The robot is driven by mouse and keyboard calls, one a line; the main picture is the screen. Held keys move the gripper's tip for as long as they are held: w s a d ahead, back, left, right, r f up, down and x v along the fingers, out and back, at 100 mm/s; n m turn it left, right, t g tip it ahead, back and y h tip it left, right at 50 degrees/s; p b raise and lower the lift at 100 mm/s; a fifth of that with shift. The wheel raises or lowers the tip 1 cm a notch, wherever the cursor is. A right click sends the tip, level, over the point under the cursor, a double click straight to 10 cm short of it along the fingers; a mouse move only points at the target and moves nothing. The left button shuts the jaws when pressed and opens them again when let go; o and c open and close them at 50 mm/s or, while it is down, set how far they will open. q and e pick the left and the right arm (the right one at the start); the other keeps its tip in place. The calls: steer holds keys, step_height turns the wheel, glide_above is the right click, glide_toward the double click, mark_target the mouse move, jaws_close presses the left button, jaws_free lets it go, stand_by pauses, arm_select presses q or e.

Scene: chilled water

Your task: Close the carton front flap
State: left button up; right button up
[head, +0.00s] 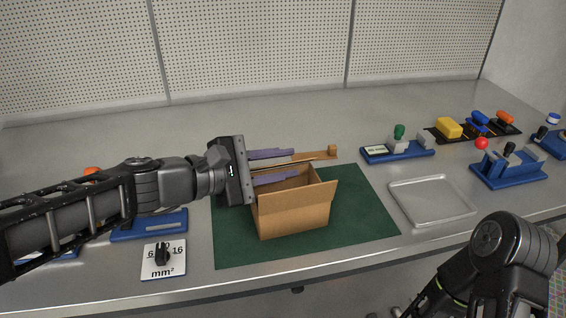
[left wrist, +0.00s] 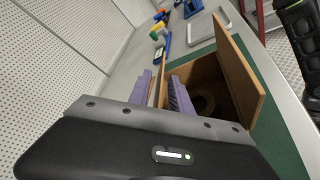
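The brown carton (head: 290,220) stands on a green mat (head: 365,215) with its top open. Its front flap (head: 300,196) stands up from the near edge, tilted slightly outward; in the left wrist view the flap (left wrist: 240,70) rises on the right. My left gripper (head: 285,165) reaches in from the left over the carton's back part. Its two purple fingers are apart, with a gap between them, and the left wrist view shows them too (left wrist: 163,92). The fingers are clear of the front flap. My right gripper is out of view; only the right arm shows at lower right.
A metal tray (head: 432,219) is right of the mat. Blue fixtures (head: 398,151) stand at the back right. A dial plate (head: 163,271) is front left. The carton's inside holds a dark round thing (left wrist: 205,102).

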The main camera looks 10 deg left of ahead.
arm_select(q)
steer(key=p+v, duration=0.1)
steer(key=v, duration=0.6)
steer(key=shift+s+a, duration=0.2)
steer(key=shift+a, duration=0.05)
